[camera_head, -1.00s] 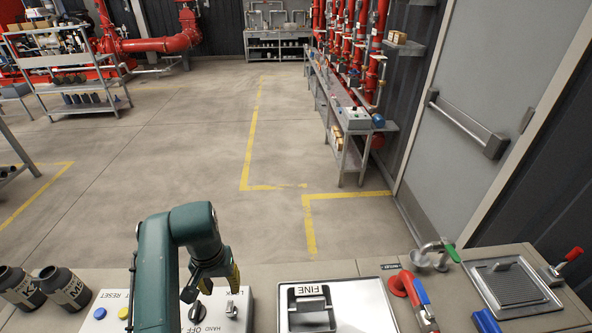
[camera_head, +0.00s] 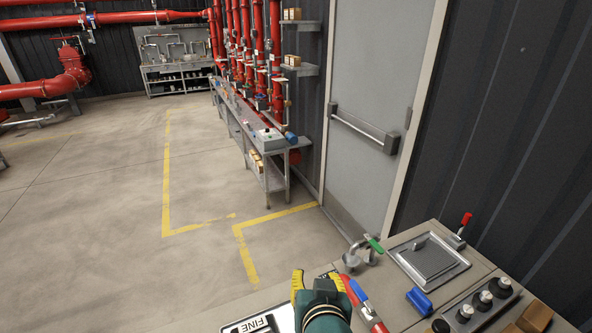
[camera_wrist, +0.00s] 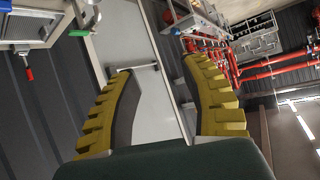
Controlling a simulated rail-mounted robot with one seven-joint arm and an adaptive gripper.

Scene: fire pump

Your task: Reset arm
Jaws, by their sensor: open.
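My gripper (camera_head: 318,282) is at the bottom middle of the head view, over the near bench by the FINE plate. The teal wrist is seen from behind, with yellow fingers pointing away. In the wrist view my gripper (camera_wrist: 160,75) has its two yellow ribbed fingers well apart. Nothing is between them; the door and red pipes show beyond. The rest of my arm is mostly out of the head view.
A grey door (camera_head: 375,90) stands behind. Floor at left is clear.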

